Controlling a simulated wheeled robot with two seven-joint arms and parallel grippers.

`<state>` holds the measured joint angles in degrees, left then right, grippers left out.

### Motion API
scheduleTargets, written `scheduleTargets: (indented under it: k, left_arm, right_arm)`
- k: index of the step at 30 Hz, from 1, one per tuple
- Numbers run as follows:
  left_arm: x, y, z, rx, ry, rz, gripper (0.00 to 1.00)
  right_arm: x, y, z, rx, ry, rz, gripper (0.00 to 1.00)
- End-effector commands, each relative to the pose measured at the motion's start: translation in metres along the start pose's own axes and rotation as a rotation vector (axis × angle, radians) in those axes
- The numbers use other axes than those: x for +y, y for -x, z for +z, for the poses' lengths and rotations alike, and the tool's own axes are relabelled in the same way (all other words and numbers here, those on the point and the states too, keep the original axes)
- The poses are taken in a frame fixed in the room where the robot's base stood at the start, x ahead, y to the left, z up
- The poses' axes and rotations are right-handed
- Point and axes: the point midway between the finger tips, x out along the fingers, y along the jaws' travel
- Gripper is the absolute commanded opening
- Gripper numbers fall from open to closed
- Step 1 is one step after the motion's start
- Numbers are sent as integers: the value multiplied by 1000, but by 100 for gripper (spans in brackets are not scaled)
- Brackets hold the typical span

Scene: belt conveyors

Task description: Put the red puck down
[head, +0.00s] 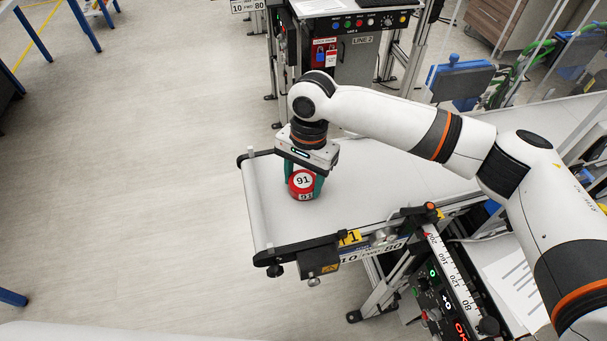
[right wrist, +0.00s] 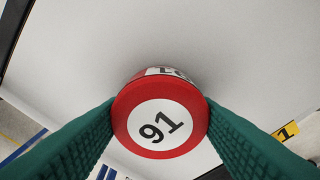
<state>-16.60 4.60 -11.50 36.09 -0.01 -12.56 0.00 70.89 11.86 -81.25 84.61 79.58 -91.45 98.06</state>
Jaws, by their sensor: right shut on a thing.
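The red puck (head: 302,184) has a white face marked 91 and is over the near left end of the white conveyor belt (head: 385,190). My right gripper (head: 303,180) points down and is shut on the puck, with green fingers on either side of it. In the right wrist view, the puck (right wrist: 160,118) sits between the two green finger pads, with the pale belt behind it. I cannot tell whether the puck touches the belt or hangs just above it. My left gripper is not in view.
The belt around the puck is bare. A yellow tag (head: 349,238) and a scale label mark the belt's near rail. A control panel (head: 440,290) stands in front. A machine marked LINE 2 (head: 350,60) stands behind. Open floor lies to the left.

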Motion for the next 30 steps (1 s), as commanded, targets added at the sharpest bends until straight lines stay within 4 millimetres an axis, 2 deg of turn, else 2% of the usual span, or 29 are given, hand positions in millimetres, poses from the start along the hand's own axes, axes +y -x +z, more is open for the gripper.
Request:
scheduleTargets:
  k: [7,8,12,23,26,30]
  left_arm:
    - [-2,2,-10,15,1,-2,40]
    - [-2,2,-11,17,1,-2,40]
    - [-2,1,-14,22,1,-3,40]
    - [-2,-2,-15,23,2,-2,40]
    - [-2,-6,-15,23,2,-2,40]
    - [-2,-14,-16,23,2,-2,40]
  right_arm:
    - [0,-1,0,0,0,0,30]
    - [0,-2,0,0,0,0,55]
    - [0,-2,0,-1,0,0,75]
    - [0,3,0,0,0,0,75]
    - [1,16,1,-1,0,3,75]
    - [1,45,1,-2,1,4,75]
